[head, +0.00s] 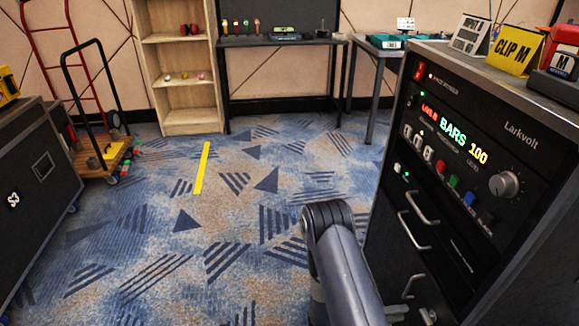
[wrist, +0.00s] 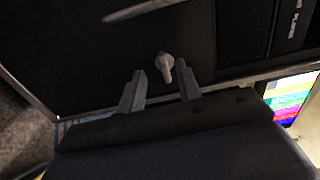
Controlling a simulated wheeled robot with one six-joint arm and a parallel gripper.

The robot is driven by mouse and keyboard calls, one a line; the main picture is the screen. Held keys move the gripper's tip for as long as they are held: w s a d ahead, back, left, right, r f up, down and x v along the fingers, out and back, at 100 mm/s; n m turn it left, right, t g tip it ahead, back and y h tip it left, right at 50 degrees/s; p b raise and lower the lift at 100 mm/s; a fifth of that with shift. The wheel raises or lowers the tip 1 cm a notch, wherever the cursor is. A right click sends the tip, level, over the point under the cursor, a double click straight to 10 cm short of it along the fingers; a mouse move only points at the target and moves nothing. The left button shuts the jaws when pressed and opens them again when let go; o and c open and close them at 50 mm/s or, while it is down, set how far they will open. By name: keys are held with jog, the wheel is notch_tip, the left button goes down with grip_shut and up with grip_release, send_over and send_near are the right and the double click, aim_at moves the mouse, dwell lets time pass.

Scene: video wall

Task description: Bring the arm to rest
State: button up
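My arm (head: 345,265) rises at the lower middle of the head view, beside the front of the black rack. A small light-grey knob or handle (wrist: 166,66) on a dark panel shows in that gap. I cannot tell whether the fingers touch it; nothing is visibly gripped.
The black rack (head: 440,215) with handles, buttons and a lit display stands close on the right. A black case (head: 40,190) is at left, beside a hand truck (head: 75,60). A shelf (head: 185,90) and tables (head: 285,42) line the back.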

jog(key=d, duration=0.6)
jog(key=shift+w+b, duration=0.25)
jog(key=shift+b, duration=0.15)
